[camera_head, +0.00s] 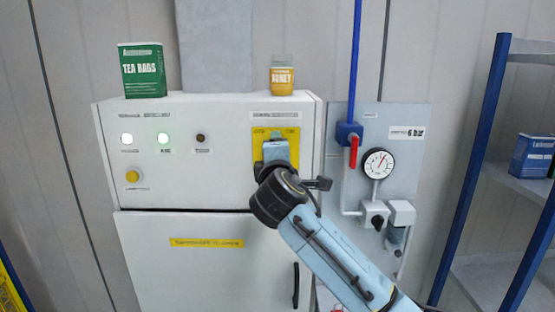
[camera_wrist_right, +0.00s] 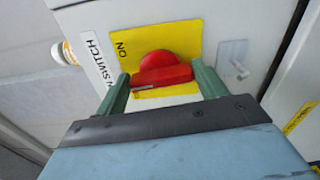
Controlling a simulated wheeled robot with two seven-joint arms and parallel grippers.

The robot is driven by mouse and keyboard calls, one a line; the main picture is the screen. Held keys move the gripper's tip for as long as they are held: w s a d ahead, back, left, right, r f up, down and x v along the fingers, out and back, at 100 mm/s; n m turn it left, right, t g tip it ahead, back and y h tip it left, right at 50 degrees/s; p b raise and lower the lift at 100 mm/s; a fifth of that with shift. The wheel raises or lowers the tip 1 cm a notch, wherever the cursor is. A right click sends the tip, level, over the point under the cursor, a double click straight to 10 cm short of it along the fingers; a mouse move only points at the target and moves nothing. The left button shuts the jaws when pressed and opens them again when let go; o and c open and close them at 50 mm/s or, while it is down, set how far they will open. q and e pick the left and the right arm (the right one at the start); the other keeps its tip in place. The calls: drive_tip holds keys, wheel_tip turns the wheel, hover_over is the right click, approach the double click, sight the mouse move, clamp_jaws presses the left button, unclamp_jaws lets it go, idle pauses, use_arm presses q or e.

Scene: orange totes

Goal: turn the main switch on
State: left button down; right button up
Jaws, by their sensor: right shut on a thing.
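The main switch is a red rotary handle (camera_wrist_right: 162,76) on a yellow plate in the right wrist view. The plate (camera_head: 291,133) shows in the head view at the cabinet's upper right, with small marks along its top; my gripper hides the handle there. "ON" is readable on the plate in the wrist view. The handle's bar lies nearly across that picture, a pale mark near its left end. My right gripper (camera_wrist_right: 160,84) is shut on the handle, one green finger at each end of the bar; it covers the plate's middle in the head view (camera_head: 275,150). My left gripper is not in view.
The cabinet (camera_head: 190,190) carries lit lamps and a yellow button at left. A tea box (camera_head: 142,70) and honey jar (camera_head: 282,76) stand on top. A panel with a gauge (camera_head: 378,163) and red valve lever (camera_head: 353,151) is close at right, beside a blue-framed shelf (camera_head: 470,160).

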drive_tip(key=shift+m, duration=0.6)
drive_tip(key=o, duration=1)
drive_tip(key=s+b, duration=0.2)
drive_tip(key=s, duration=1.1)
drive_tip(key=shift+s, duration=0.25)
